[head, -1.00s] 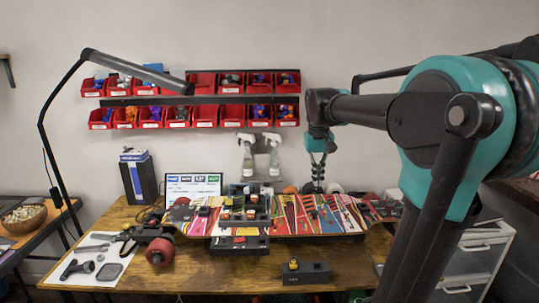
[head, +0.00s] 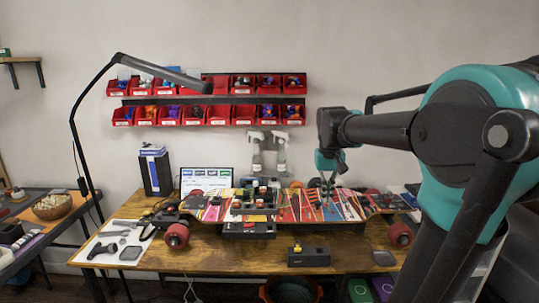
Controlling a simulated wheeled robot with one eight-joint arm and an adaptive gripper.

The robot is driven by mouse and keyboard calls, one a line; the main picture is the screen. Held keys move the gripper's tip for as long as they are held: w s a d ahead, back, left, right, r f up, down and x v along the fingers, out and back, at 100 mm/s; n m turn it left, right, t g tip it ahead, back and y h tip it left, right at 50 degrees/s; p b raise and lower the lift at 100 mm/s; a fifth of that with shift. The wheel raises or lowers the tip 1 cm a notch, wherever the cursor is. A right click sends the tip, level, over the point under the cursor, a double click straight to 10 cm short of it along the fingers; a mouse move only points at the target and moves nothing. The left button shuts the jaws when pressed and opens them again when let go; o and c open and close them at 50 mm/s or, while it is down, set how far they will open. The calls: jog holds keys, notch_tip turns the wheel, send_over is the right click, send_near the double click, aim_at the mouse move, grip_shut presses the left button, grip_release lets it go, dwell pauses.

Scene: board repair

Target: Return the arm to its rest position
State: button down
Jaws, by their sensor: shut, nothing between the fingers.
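My arm comes in from the right with teal and dark links. It reaches left over the workbench (head: 190,258), and its wrist bends down. My gripper (head: 328,190) points down above the right half of the skateboard deck (head: 290,212), in front of the wall. Its fingers look small and close together, with nothing seen between them. I cannot tell its exact height above the deck.
A dark tool tray (head: 252,208) stands on the deck. A black block (head: 309,257) lies in front. A desk lamp (head: 160,72) arches at the left, below it a black and blue box (head: 155,171). Red bins (head: 216,115) hang on the wall.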

jog(key=s+f+t, duration=0.3)
jog(key=s+f, duration=1.3)
jog(key=f, duration=0.5)
jog(key=shift+s+d, duration=0.3)
jog(key=shift+d, duration=0.1)
